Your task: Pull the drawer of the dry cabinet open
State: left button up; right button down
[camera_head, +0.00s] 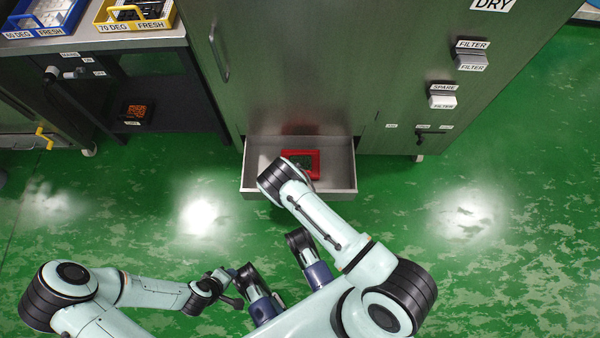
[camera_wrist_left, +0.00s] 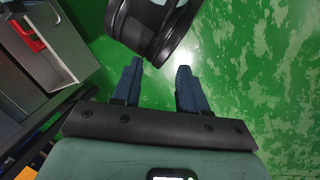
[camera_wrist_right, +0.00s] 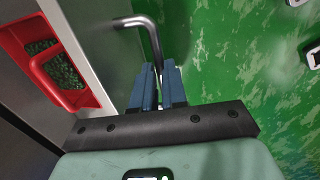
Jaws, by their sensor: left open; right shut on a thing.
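The dry cabinet (camera_head: 310,75) is a tall grey metal cabinet. Its low drawer (camera_head: 341,180) stands out from the cabinet front, open at the top, with a red tray (camera_head: 313,155) inside. In the right wrist view the red tray (camera_wrist_right: 38,58) shows at the left and the drawer's bent metal handle (camera_wrist_right: 140,22) runs down to my fingers. My right gripper (camera_wrist_right: 158,68) is shut on that handle; my wrist covers it in the head view. My left gripper (camera_wrist_left: 159,72) is open and empty, away from the drawer.
A bench (camera_head: 150,40) with blue and yellow bins stands left of the cabinet. Filter holders (camera_head: 471,55) are on the cabinet's right part. Green floor is free on both sides of the drawer. A black rounded part of mine is close ahead of my left fingers.

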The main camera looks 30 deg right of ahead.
dwell(0.3)
jog(key=c, duration=1.2)
grip_release()
jog(key=shift+o, duration=0.2)
pick_arm(q)
jog(key=s+d+r+g+p, duration=0.2)
jog(key=s+r+p, duration=0.2)
jog(key=s+r, duration=0.1)
jog(key=shift+s+d+h, duration=0.3)
jog(key=shift+s+h, duration=0.1)
jog(key=shift+s, duration=0.05)
pick_arm(e)
notch_tip(320, 180, up, 13)
jog(key=s+a, duration=0.1)
jog(key=s, duration=0.1)
jog(key=shift+s+a+r, duration=0.1)
